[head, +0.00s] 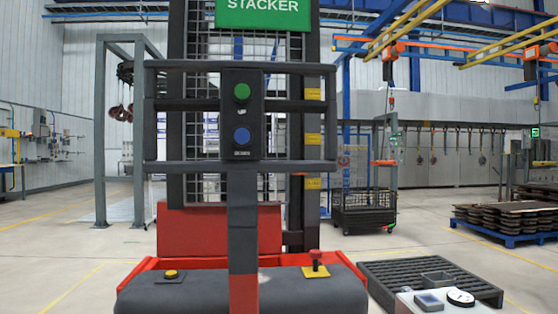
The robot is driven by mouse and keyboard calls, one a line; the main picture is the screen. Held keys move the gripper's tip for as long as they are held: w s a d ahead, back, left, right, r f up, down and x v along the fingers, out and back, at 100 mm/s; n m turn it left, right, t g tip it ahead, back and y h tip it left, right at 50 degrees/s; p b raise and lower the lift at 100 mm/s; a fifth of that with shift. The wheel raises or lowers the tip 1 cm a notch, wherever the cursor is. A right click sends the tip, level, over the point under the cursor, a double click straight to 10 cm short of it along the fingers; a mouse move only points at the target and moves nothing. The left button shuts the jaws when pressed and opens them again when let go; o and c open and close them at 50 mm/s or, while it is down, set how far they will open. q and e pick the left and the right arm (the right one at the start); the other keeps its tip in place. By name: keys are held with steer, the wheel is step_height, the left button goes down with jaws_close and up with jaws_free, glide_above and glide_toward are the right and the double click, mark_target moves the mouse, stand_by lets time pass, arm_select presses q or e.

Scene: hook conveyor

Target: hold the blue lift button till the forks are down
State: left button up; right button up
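The blue lift button (241,136) sits on the lower half of a dark control box (243,114) with a green button (242,92) above it. Small labels under the buttons are too small to read. The box is fixed to the dark bar frame of the red and grey stacker (205,232), under a green STACKER sign (264,15). Nothing touches either button. The forks cannot be made out; the mast and frame stand in front of where they may be. Neither of my grippers shows in the head view.
A yellow button (171,274) and a red knob (316,258) sit on the stacker's front. A dark pallet (385,272) lies at the right, near a white surface with small devices. A black mesh bin (363,213) and a blue pallet (500,236) stand behind. Floor at left is clear.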

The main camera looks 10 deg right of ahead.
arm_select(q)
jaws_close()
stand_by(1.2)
